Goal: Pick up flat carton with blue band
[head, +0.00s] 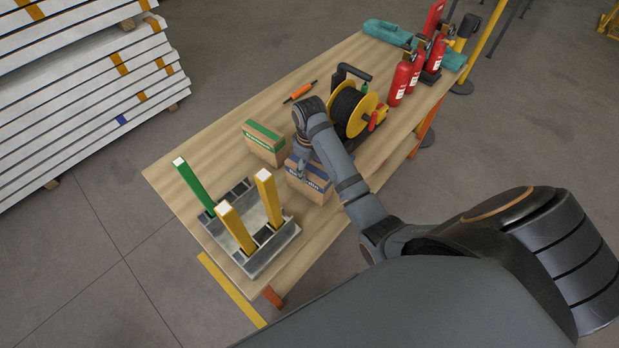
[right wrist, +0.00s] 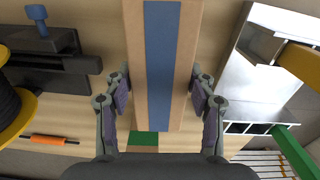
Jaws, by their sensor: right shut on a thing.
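The flat carton with the blue band (head: 312,176) is on or just above the wooden table in the head view, under my right gripper (head: 304,172). In the right wrist view the carton (right wrist: 162,60) stands between the two fingers of my right gripper (right wrist: 162,98), brown with a blue stripe along its middle. The fingers are shut on its two sides. I cannot tell whether it touches the table. My left gripper is in neither view.
A green-banded carton (head: 264,143) stands close behind. A metal tray with yellow and green posts (head: 282,238) is at the table's near end. A cable reel (head: 351,108), an orange tool (head: 299,92) and red fire extinguishers (head: 400,80) are further along the table (head: 190,164).

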